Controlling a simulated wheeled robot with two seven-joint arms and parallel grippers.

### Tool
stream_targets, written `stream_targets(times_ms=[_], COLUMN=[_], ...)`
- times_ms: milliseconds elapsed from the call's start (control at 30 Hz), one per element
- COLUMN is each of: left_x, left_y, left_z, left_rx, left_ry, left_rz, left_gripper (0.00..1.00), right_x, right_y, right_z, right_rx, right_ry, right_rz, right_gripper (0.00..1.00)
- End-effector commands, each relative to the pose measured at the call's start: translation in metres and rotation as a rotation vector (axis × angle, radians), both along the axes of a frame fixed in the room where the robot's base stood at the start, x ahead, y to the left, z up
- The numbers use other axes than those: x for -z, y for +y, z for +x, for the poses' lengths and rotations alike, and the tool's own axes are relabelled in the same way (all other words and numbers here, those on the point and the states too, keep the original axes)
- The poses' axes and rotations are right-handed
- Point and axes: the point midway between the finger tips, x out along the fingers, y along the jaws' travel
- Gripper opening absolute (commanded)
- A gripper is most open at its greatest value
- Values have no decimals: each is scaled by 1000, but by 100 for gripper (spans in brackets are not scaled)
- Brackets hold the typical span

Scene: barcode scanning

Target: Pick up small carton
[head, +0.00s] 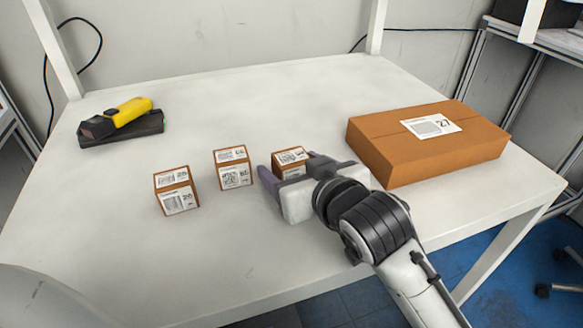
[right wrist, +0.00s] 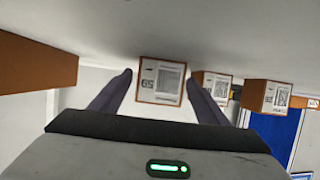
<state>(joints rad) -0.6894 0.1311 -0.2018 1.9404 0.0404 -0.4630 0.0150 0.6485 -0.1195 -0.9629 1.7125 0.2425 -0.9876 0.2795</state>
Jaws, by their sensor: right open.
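Three small brown cartons with white labels stand in a row on the white table. The left carton (head: 176,191) and the middle carton (head: 233,168) stand clear of my gripper. The right carton (head: 290,160) is partly hidden behind my right gripper (head: 287,168) in the head view. In the right wrist view, that carton (right wrist: 161,81) shows between and just beyond the two open fingers (right wrist: 163,92), and I cannot tell whether they touch it. The other two cartons (right wrist: 211,88) (right wrist: 270,96) show to its right there. My left gripper is not in view.
A large brown box (head: 428,143) with a label lies at the table's right side. A yellow and black scanner (head: 122,117) rests on a dark base at the back left. The white table (head: 240,265) is clear at the front and back middle.

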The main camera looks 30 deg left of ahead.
Motion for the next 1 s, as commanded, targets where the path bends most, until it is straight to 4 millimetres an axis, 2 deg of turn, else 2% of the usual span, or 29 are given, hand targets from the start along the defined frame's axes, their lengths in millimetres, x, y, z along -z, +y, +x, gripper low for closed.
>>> stream_targets(times_ms=[267,567,833,1000], left_x=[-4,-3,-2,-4], left_y=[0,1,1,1], left_z=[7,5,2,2], left_rx=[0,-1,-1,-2], left_ry=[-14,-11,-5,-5], left_rz=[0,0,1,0], left_gripper=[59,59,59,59], right_x=[1,1,-4,-31], right_y=[2,2,3,3], right_z=[2,2,2,2], right_rx=[1,1,1,-2], right_ry=[-1,0,-3,-6], right_rz=[-1,0,2,6], right_gripper=[69,20,20,20])
